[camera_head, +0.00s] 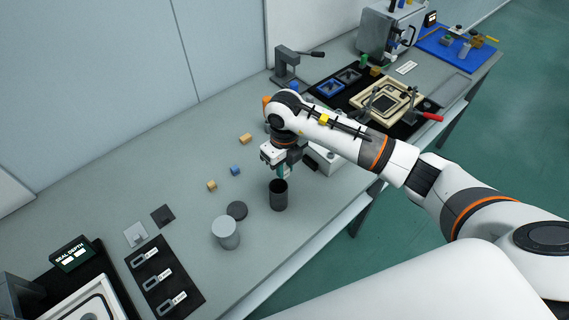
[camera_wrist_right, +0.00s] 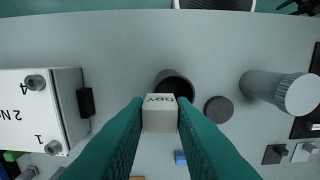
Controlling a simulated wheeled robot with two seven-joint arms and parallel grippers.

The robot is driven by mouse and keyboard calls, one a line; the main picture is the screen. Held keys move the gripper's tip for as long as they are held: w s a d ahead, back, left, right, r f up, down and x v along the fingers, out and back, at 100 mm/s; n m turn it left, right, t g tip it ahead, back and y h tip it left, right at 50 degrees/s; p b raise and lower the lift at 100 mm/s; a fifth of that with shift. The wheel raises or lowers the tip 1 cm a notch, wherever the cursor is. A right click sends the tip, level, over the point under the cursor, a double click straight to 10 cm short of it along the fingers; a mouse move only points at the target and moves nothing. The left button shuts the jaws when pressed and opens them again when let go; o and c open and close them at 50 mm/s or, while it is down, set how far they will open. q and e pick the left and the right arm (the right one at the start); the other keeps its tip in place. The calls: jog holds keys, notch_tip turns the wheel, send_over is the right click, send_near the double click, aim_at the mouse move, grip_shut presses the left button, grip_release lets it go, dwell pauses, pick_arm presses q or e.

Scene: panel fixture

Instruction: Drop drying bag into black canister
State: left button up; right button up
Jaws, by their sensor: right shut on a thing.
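The black canister (camera_head: 279,196) stands open on the grey bench in the head view. It also shows in the right wrist view (camera_wrist_right: 176,82), partly hidden behind the drying bag. The drying bag (camera_wrist_right: 159,113) is a small pale block with "DRY" lettering, held between the green fingers of my right gripper (camera_wrist_right: 159,118). In the head view my right gripper (camera_head: 283,170) points down just above the canister's mouth. The bag is apart from the canister as far as I can tell; it is hard to make out in the head view. My left gripper is not in view.
A dark round lid (camera_head: 237,210) lies beside the canister, and a grey canister (camera_head: 226,233) stands left of it. Small orange and blue blocks (camera_head: 235,171) lie behind. A white box (camera_wrist_right: 42,108) stands on the other side. A black label board (camera_head: 160,283) lies at front left.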

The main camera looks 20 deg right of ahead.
aim_at(285, 168)
jog(key=o, duration=1)
jog(key=shift+o, duration=0.2)
jog(key=shift+r, duration=0.1)
notch_tip(285, 168, up, 12)
jog(key=b, duration=0.3)
